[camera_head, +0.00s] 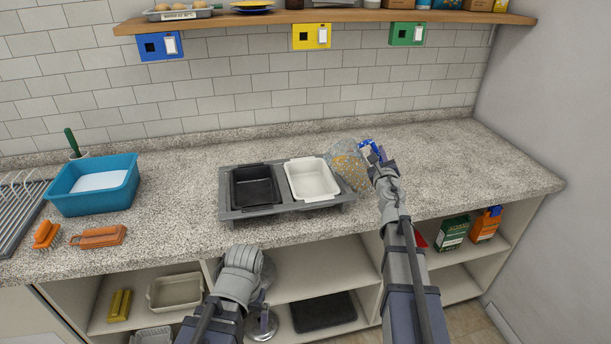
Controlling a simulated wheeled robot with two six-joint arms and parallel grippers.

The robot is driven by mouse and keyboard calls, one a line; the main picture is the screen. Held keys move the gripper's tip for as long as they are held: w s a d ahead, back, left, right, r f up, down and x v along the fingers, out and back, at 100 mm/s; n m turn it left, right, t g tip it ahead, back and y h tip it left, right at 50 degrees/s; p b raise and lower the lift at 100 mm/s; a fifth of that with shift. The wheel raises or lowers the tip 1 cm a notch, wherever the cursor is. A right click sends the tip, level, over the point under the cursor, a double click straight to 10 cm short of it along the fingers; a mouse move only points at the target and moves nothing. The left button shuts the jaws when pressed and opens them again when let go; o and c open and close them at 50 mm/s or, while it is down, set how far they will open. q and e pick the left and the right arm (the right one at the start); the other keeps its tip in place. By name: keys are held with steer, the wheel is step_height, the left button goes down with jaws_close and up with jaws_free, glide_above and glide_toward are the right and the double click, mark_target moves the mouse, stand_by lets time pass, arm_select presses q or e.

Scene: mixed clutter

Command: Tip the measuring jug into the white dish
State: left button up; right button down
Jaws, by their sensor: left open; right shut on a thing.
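The white dish (313,180) sits in the right place of a grey stand (230,213) on the counter. The measuring jug (350,171) is clear, with yellowish contents, just right of the white dish. It appears tilted toward the dish, and its near side overlaps the dish's right edge in the picture. My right gripper (372,153) is shut on the jug at its upper right side. I cannot tell if anything has fallen into the dish. My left gripper (258,285) is low in front of the counter, open and away from the dishes, its fingers mostly hidden.
A black dish (255,187) fills the stand's left place. A blue basin (93,184), orange brushes (98,237) and a drying rack (18,215) stand at the left. The counter right of my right arm is clear. A wooden shelf (330,16) runs above.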

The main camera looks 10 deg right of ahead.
steer(key=shift+d, duration=0.25)
steer(key=shift+a+r+n, duration=0.15)
steer(key=shift+a+n, duration=0.35)
steer(key=shift+d, duration=0.2)
steer(key=shift+w+a+r+p, duration=0.1)
steer(key=shift+a+r+p, duration=0.1)
steer(key=shift+a+p, duration=0.15)
steer(key=shift+d+n, duration=0.1)
steer(key=shift+n, duration=0.3)
steer(key=shift+a+r, duration=0.15)
steer(key=shift+a, duration=0.15)
arm_select(q)
steer(key=shift+w+a+r, duration=0.15)
steer(key=shift+a+r, duration=0.35)
steer(key=shift+r, duration=0.1)
arm_select(e)
steer(key=shift+d, duration=0.2)
steer(key=shift+w+a+r+n+p, duration=0.15)
steer(key=shift+a+n+p, duration=0.15)
steer(key=shift+a+n, duration=0.15)
arm_select(q)
steer(key=shift+a+r, duration=0.1)
steer(key=shift+a, duration=0.15)
arm_select(e)
steer(key=shift+d, duration=0.15)
